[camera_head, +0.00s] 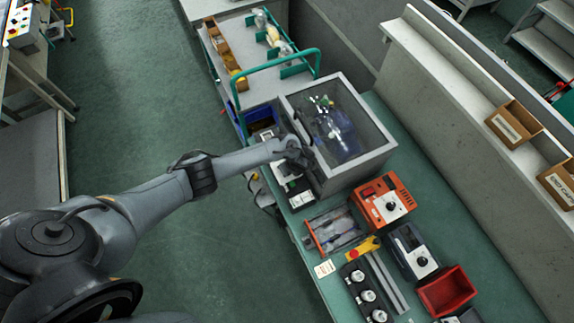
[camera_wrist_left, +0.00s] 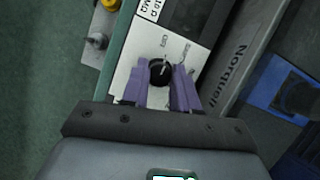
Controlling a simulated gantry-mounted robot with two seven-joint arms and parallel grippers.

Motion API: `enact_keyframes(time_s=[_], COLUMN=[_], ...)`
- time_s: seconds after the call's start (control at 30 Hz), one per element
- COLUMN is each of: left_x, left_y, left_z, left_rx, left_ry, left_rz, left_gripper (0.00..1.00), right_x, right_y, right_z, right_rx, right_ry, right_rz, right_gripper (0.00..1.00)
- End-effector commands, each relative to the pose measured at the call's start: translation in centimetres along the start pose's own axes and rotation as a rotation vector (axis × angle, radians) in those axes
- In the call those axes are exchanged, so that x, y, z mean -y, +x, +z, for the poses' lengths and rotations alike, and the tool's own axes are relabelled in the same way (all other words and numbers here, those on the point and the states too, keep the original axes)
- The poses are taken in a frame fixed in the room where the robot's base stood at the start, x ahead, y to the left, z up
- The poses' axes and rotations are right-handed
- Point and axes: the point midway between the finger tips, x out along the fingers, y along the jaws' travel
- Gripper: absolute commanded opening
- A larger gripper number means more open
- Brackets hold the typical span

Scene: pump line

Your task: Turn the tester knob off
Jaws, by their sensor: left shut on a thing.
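The tester (camera_head: 296,190) stands along the left edge of the green bench, left of the clear-fronted box. Its white panel (camera_wrist_left: 187,25) fills the middle of the left wrist view. The round black knob (camera_wrist_left: 158,67) sits on this panel, with small printed marks beside it too small to read surely. My left gripper (camera_wrist_left: 160,82) has its two purple fingers shut on the knob, one at each side. In the head view my left gripper (camera_head: 297,153) is over the tester and hides the knob. My right gripper is not in view.
The clear-fronted box (camera_head: 383,151) with a blue-tinted pump stands close right of my gripper. A green-railed cart (camera_head: 240,75) is behind. An orange unit (camera_head: 382,200), a parts tray (camera_head: 334,230), a dark-grey unit (camera_head: 411,250) and a red bin (camera_head: 447,291) occupy the bench in front.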

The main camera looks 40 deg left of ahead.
Motion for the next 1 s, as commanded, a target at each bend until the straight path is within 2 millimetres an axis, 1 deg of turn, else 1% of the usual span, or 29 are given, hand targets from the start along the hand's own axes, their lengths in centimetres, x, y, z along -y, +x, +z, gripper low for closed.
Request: enact_keyframes(time_s=[0.2,0.6,0.63,0.77,0.8,1.0], left_x=[0.13,0.13,0.13,0.12,0.11,0.07], left_y=[-0.13,-0.11,-0.11,-0.09,-0.08,-0.04], left_z=[0.06,0.09,0.09,0.08,0.08,0.04], left_rx=[0.001,0.001,0.001,0.001,0.001,0.001], left_ry=[-0.040,-0.046,-0.046,-0.046,-0.045,-0.045], left_rz=[0.015,0.017,0.017,0.017,0.017,0.018], left_gripper=[0.00,0.00,0.30,0.50,0.54,0.54], right_x=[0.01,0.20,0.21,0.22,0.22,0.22], right_y=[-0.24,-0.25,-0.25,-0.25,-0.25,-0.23], right_z=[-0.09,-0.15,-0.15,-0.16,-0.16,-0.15], right_rx=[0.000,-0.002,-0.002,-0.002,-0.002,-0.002], right_ry=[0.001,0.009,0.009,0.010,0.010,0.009], right_rz=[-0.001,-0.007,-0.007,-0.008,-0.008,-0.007], right_gripper=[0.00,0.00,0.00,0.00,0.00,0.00])
